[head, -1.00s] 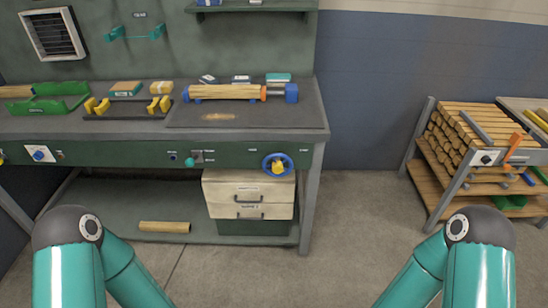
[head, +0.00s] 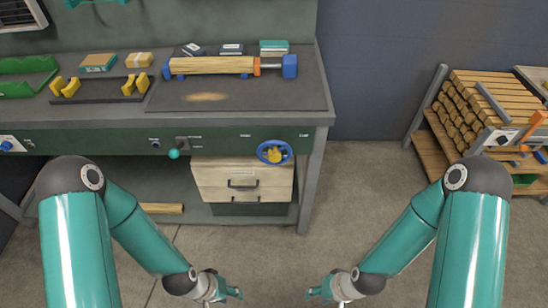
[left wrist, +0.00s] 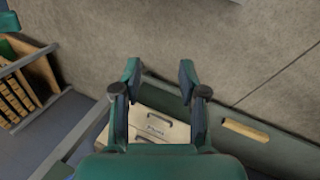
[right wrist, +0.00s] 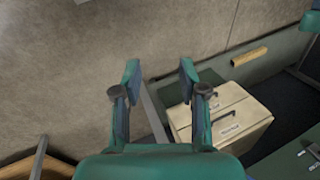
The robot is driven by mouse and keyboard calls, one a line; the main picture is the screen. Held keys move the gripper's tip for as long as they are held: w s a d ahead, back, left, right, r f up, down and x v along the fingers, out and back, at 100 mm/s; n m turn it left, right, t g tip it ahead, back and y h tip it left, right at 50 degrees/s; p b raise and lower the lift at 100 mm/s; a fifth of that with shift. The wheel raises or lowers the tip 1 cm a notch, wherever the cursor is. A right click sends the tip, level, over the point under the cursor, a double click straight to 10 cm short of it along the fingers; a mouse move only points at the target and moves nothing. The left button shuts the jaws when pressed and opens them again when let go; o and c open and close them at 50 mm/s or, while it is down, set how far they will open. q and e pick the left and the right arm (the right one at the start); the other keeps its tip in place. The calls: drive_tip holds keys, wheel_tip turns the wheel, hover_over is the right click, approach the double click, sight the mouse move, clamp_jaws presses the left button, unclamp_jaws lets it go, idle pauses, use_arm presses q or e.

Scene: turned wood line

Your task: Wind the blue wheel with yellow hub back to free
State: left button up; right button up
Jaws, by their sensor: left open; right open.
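The blue wheel with a yellow hub (head: 275,152) is on the front panel of the green workbench, near its right end. Small labels sit above the wheel, too small to read. My left gripper (head: 238,293) is open and empty, low in front of the bench; its fingers also show in the left wrist view (left wrist: 160,72). My right gripper (head: 309,293) is open and empty, facing it; its fingers show in the right wrist view (right wrist: 160,72). Both are well apart from the wheel.
A wooden bar (head: 212,65) lies in a blue and orange holder on the bench top. A teal knob (head: 174,154) is left of the wheel. Cream drawers (head: 243,181) stand below it. A rack of wood (head: 490,95) is at right. The floor between is clear.

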use_arm(q)
drive_tip(key=shift+o, duration=0.6)
drive_tip(key=shift+w+f, duration=0.1)
drive_tip(key=shift+w, duration=0.15)
use_arm(e)
drive_tip(key=shift+o, duration=0.6)
drive_tip(key=shift+f, duration=0.1)
use_arm(q)
drive_tip(key=m+t+y+b, duration=0.2)
drive_tip(key=t+y+b, duration=0.2)
drive_tip(key=t+b, duration=1.1)
approach(275, 159)
drive_tip(key=w+p, duration=0.1)
drive_tip(key=w, duration=0.2)
drive_tip(key=w+f+t+p, duration=0.1)
drive_tip(key=w, duration=0.2)
drive_tip(key=w+f+t, duration=0.1)
drive_tip(key=w, duration=0.2)
drive_tip(key=shift+w+p, duration=0.3)
drive_tip(key=shift+p, duration=0.1)
use_arm(e)
wheel_tip(275, 159, down, 12)
